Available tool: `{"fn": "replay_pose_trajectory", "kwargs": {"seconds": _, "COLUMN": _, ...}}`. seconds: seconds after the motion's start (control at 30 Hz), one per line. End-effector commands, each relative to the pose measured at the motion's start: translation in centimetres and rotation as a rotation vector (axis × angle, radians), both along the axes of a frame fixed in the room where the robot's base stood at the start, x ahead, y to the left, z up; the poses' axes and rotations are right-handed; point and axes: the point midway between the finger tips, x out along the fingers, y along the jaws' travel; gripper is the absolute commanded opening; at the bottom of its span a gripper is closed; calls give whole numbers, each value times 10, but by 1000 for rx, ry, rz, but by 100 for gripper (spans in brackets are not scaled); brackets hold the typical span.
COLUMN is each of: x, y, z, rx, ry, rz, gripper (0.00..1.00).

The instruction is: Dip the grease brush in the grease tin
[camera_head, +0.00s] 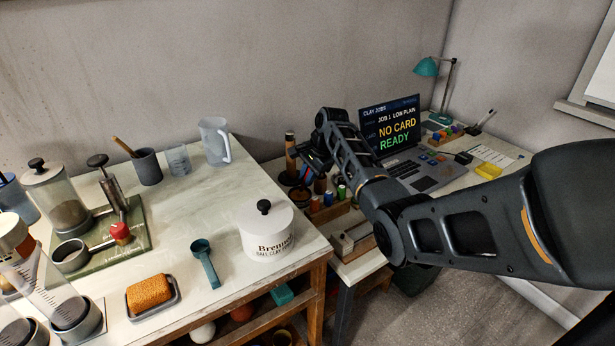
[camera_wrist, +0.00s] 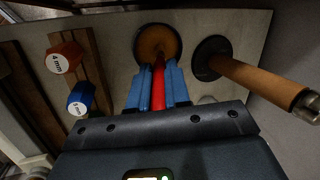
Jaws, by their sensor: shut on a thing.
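My gripper (camera_wrist: 158,88) has blue fingers and is shut on the red handle of the grease brush (camera_wrist: 159,78). The handle points toward the grease tin (camera_wrist: 139,35), a round dark-rimmed tin with orange-brown grease inside.
A wooden post with a dark round base (camera_wrist: 250,80) stands close to the tin on the right; it shows too in the head view (camera_head: 291,155). A wooden rack with an orange 4 mm piece (camera_wrist: 64,58) and a blue piece (camera_wrist: 82,98) is left. A laptop (camera_head: 420,170) stands behind my arm.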

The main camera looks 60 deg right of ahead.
Motion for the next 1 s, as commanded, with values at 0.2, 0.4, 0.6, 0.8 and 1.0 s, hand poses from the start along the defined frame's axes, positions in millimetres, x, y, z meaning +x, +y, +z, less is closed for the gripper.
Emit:
{"fn": "replay_pose_trajectory", "kwargs": {"seconds": 0.2, "x": -1, "y": 2, "z": -4, "rx": 5, "ry": 6, "rz": 0, "gripper": 0}}
{"fn": "replay_pose_trajectory", "kwargs": {"seconds": 0.4, "x": -2, "y": 2, "z": 0, "rx": 6, "ry": 6, "rz": 0, "gripper": 0}}
{"fn": "replay_pose_trajectory", "kwargs": {"seconds": 0.6, "x": -1, "y": 1, "z": 16, "rx": 4, "ry": 4, "rz": -1, "gripper": 0}}
{"fn": "replay_pose_trajectory", "kwargs": {"seconds": 0.8, "x": 0, "y": 1, "z": 31, "rx": 2, "ry": 3, "rz": 1, "gripper": 0}}
{"fn": "replay_pose_trajectory", "kwargs": {"seconds": 1.0, "x": 0, "y": 1, "z": 45, "rx": 2, "ry": 2, "rz": 0, "gripper": 0}}
